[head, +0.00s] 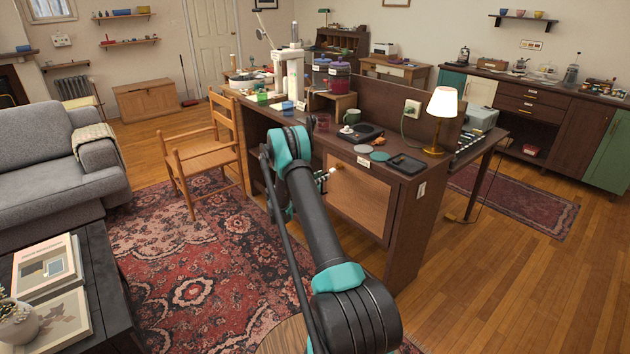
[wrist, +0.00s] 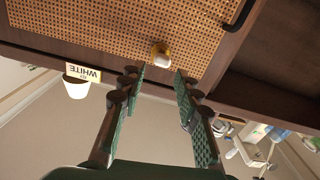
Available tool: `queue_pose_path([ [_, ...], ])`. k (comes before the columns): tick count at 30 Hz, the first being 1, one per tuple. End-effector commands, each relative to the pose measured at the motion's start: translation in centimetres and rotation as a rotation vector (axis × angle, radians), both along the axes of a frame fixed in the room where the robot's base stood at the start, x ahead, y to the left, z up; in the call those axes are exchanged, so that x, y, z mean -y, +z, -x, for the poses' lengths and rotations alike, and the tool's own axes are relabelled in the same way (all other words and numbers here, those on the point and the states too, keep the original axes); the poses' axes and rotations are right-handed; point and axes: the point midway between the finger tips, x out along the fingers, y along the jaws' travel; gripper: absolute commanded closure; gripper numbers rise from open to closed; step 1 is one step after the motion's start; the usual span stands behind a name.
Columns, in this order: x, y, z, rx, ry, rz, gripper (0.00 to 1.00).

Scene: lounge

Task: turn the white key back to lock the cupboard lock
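The cupboard door (head: 358,200) is a woven cane panel in a dark wooden frame, at the near end of the long desk. It also fills the top of the wrist view (wrist: 110,35). The white key (wrist: 158,49) sits in a brass-coloured lock near the edge of the cane. A small white piece at the door's upper left in the head view (head: 332,170) looks like the same key. My gripper (wrist: 159,77) is open and empty, its two fingers apart and pointing at the key, which lies just beyond the tips. The key's exact turn angle is too small to tell.
A label reading WHITE (wrist: 84,72) is on the frame edge, beside a lamp shade (wrist: 76,88). A black handle (wrist: 240,16) is on the door. A lamp (head: 441,108), a black tray (head: 406,164) and coasters stand on the desk. A wooden chair (head: 205,155) stands to the left.

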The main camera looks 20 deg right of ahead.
Motion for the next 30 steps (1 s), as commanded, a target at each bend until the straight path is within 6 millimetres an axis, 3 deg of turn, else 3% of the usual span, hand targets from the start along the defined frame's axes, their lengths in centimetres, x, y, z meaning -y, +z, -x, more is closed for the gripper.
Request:
queue_pose_path([
  [21, -2.6, 0.0, 0.9, -1.610, 0.000, 0.585, 0.67],
  [30, -3.4, 0.0, 1.2, -2.107, 0.000, 0.766, 0.67],
])
